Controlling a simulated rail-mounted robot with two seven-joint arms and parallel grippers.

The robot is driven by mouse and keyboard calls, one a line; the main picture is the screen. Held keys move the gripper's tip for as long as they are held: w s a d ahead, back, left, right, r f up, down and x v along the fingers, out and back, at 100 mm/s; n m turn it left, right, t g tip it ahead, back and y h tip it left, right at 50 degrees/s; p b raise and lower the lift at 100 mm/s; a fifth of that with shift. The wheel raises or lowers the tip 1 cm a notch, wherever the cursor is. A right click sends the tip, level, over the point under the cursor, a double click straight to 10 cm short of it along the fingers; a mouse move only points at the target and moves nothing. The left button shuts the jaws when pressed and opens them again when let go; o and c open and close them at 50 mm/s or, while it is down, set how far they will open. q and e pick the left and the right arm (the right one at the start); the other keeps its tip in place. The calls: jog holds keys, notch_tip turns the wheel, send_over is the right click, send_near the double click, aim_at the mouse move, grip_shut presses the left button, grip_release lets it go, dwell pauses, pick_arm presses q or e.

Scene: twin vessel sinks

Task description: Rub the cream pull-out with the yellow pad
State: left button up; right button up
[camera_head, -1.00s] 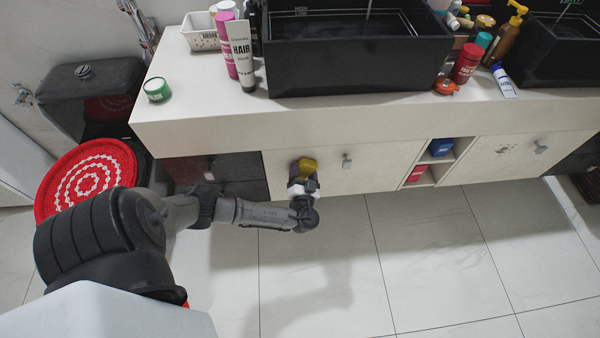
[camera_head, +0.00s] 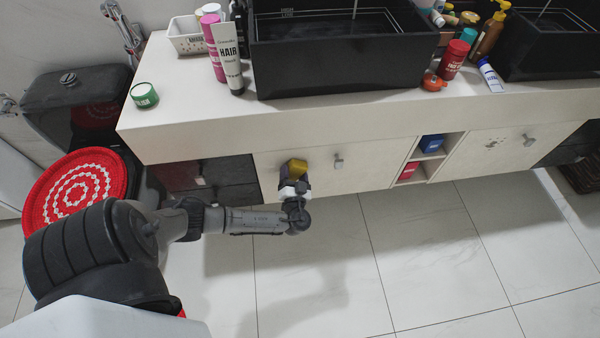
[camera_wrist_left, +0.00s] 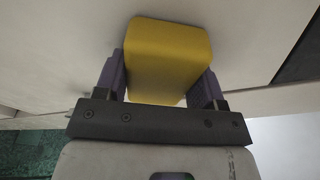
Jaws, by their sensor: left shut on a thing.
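The yellow pad (camera_head: 297,167) is held between the fingers of my left gripper (camera_head: 295,180), which is shut on it. In the left wrist view the pad (camera_wrist_left: 168,58) sits between the two purple-grey fingers (camera_wrist_left: 165,85), with a cream surface right behind it. That surface is the left cream pull-out front (camera_head: 375,165), which has a small grey knob (camera_head: 338,160) to the right of the pad. The pad is at or very close to this front; I cannot tell if it touches. A second cream front (camera_head: 510,145) farther right bears dark smudges. My right gripper is out of view.
A white counter (camera_head: 180,130) overhangs the fronts and carries black sinks (camera_head: 340,55), a hair tube (camera_head: 228,60) and bottles. A cubby (camera_head: 425,157) separates the two fronts.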

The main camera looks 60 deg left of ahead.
pick_arm(q)
jog(key=shift+s+a, duration=0.25)
jog(key=shift+s, duration=0.05)
jog(key=shift+d, duration=0.15)
jog(key=shift+s+d+r, duration=0.1)
jog(key=shift+s+d, duration=0.15)
jog(key=shift+d, duration=0.15)
jog(key=shift+r+p+v, duration=0.15)
jog(key=shift+p+v, duration=0.15)
jog(key=shift+v, duration=0.85)
jog(key=shift+r+p+v, duration=0.1)
jog(key=shift+p+v, duration=0.15)
jog(key=shift+v, duration=0.9)
jog(key=shift+w+d, duration=0.15)
jog(key=shift+d, duration=0.05)
jog(key=shift+v, duration=1.4)
jog(key=shift+w+r, duration=0.1)
jog(key=shift+r, duration=0.05)
